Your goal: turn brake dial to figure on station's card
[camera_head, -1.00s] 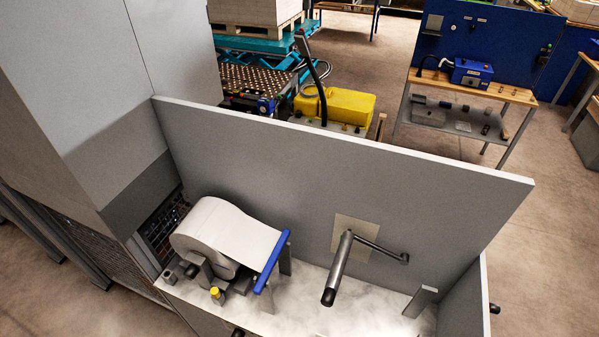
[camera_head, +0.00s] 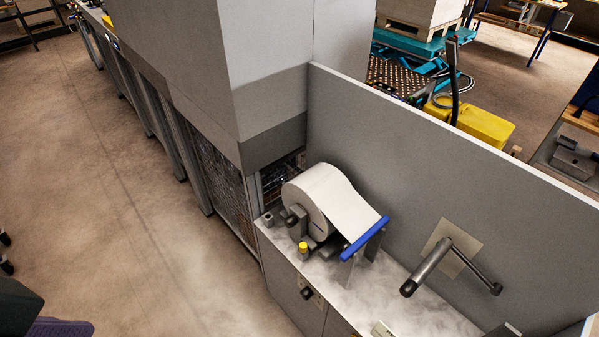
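A station with a wide roll of white paper (camera_head: 315,205) stands right of the middle. A black knob on a small pale plate (camera_head: 306,293) sits on the cabinet's front face below the roll; it looks like the brake dial. Its figures and pointer are too small to read. A small pale card-like piece (camera_head: 382,329) with dark marks shows at the bottom edge, partly cut off and not readable. A yellow-capped knob (camera_head: 303,247) stands on the bench top before the roll. Neither of my grippers is in view.
A blue bar (camera_head: 365,238) holds the paper's edge. A crank-like arm (camera_head: 428,266) sticks out from the grey back panel (camera_head: 440,150). A tall grey machine housing (camera_head: 270,70) stands behind the roll. Open floor (camera_head: 130,200) lies at left, with a dark and purple object (camera_head: 55,327) bottom left.

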